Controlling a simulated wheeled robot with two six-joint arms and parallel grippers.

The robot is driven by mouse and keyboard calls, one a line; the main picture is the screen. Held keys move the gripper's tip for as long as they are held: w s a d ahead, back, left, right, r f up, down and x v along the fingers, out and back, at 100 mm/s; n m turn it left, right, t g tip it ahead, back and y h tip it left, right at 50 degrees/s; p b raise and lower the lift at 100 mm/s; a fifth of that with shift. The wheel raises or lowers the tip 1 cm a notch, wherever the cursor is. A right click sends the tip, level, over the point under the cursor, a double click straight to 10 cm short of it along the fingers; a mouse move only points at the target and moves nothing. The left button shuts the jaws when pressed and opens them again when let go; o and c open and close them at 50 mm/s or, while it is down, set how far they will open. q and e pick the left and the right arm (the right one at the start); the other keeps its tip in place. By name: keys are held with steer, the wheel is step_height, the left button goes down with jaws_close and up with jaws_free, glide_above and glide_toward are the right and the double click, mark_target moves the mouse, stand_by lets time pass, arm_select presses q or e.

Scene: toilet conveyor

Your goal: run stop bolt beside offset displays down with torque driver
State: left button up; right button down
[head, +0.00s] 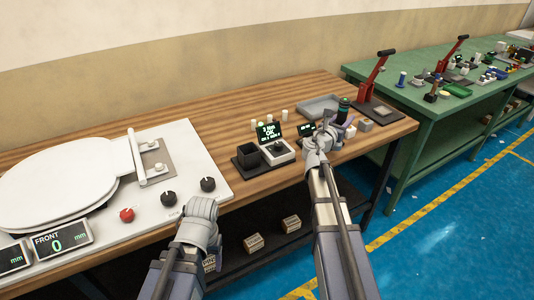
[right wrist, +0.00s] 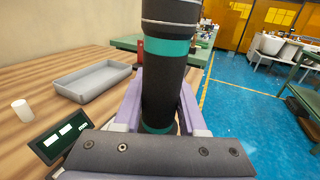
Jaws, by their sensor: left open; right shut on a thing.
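The torque driver (head: 343,108), black with green bands, is upright in my right gripper (head: 340,125), which is shut on it. In the right wrist view the driver (right wrist: 165,85) stands between the two pale purple fingers. The offset displays (head: 57,241) are at the lower left, on the front of the white panel (head: 100,245); one reads FRONT 0 mm, the other is cut by the picture edge. I cannot make out the stop bolt beside them. My left gripper (head: 202,210) is open and empty near the panel's front right corner; its fingertips are hard to see.
A white toilet seat (head: 60,180), a red knob (head: 127,215) and black knobs (head: 208,184) sit on the panel. A display stand (head: 270,132), black box (head: 247,157) and grey tray (right wrist: 92,80) are on the wooden bench. A green bench (head: 440,110) stands at right.

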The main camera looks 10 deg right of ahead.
steer(key=shift+r, duration=0.1)
steer(key=shift+r+p, duration=2.45)
steer(key=shift+p, duration=0.1)
